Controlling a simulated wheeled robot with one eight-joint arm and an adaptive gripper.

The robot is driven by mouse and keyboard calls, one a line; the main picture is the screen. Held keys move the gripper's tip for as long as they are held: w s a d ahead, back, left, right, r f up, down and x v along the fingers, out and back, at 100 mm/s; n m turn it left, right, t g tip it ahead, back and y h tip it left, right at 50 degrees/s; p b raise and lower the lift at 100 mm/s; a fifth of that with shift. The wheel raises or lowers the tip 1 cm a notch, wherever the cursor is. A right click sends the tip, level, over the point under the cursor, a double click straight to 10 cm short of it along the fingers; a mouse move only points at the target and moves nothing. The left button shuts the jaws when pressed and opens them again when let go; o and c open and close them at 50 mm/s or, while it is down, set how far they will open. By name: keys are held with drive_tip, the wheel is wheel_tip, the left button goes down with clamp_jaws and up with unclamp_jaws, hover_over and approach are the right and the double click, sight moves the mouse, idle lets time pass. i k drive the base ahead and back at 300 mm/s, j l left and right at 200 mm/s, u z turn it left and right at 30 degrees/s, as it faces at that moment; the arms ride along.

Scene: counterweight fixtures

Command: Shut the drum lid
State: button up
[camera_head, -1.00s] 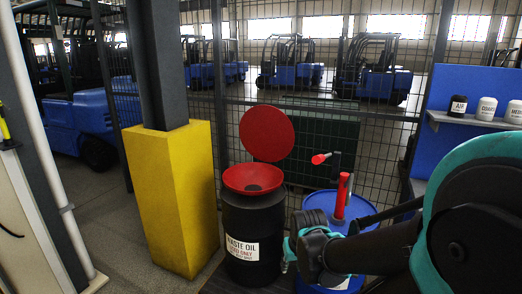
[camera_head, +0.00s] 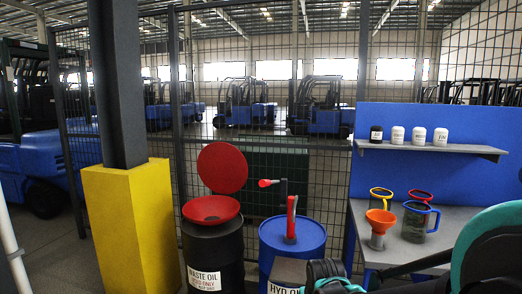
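The black waste oil drum (camera_head: 213,250) stands left of centre, with a white label on its front. A red funnel-shaped top (camera_head: 210,209) sits on it. The round red lid (camera_head: 222,167) stands open, raised nearly upright behind the funnel. My arm reaches in from the lower right, and its dark wrist part with a teal edge shows at the bottom edge, right of the drum and apart from it. My gripper's fingers are not visible.
A blue drum (camera_head: 292,240) with a red-handled pump (camera_head: 291,215) stands right of the black drum. A yellow post base (camera_head: 130,225) stands close on its left. A wire fence is behind. A grey bench (camera_head: 450,225) at right holds jugs and an orange funnel (camera_head: 379,225).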

sight(222, 167)
drive_tip(key=i+j+z, duration=0.1)
drive_tip(key=j+z, duration=0.15)
drive_tip(key=z, duration=0.15)
drive_tip(key=j+z, duration=0.25)
drive_tip(key=z, duration=0.15)
drive_tip(key=i+j+z, duration=0.1)
drive_tip(key=j+z, duration=0.35)
drive_tip(key=j, duration=2.8)
